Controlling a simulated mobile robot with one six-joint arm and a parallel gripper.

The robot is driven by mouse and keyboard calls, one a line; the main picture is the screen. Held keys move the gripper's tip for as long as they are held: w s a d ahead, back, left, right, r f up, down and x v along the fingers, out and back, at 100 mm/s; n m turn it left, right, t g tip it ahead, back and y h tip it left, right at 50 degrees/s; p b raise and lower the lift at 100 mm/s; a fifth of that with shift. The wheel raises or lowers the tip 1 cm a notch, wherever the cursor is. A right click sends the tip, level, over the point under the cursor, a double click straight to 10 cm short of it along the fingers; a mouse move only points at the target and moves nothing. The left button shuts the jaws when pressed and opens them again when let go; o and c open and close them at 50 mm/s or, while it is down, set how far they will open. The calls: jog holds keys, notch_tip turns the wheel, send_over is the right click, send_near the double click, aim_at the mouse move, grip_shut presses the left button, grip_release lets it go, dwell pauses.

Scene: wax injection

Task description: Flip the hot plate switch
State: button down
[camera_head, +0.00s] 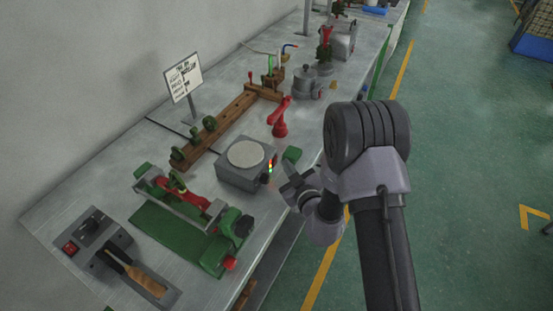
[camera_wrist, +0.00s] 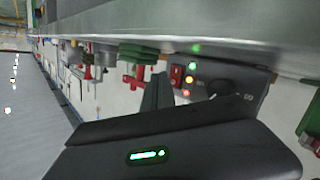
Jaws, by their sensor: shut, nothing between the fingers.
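The hot plate is a grey box (camera_head: 237,176) with a round pale top plate (camera_head: 246,154), standing on the bench. A small red part (camera_wrist: 176,76), possibly the switch, is at the panel's left end in that view. My gripper (camera_head: 291,184) is shut and empty, in front of the panel near the bench edge. Its dark fingers (camera_wrist: 158,92) appear beside the red part; contact cannot be told.
A green block (camera_head: 292,154) lies right of the hot plate, close to my gripper. A red clamp-like tool (camera_head: 279,120) stands behind it. A green and red machine (camera_head: 182,232) stands to the left. A wooden rack (camera_head: 215,130) lies behind. The aisle floor (camera_head: 460,200) is clear.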

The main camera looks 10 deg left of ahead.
jog(key=shift+a+r, duration=0.1)
jog(key=shift+w+a+p, duration=0.15)
jog(key=shift+a+p, duration=0.15)
jog(key=shift+p, duration=0.1)
jog(key=shift+w+a, duration=0.1)
jog(key=shift+a, duration=0.15)
dwell(0.5)
jog(key=shift+s+d+p, duration=0.25)
jog(key=shift+d+p, duration=0.1)
jog(key=shift+d, duration=0.3)
jog(key=shift+s+d+f, duration=0.15)
jog(key=shift+s+d, duration=0.15)
jog(key=shift+d, duration=0.5)
jog(key=shift+s+d+f, duration=0.1)
jog(key=shift+s+d, duration=0.15)
jog(key=shift+d, duration=0.5)
jog(key=shift+s+d+f, duration=0.15)
jog(key=shift+s+d, duration=0.15)
jog(key=shift+d, duration=0.5)
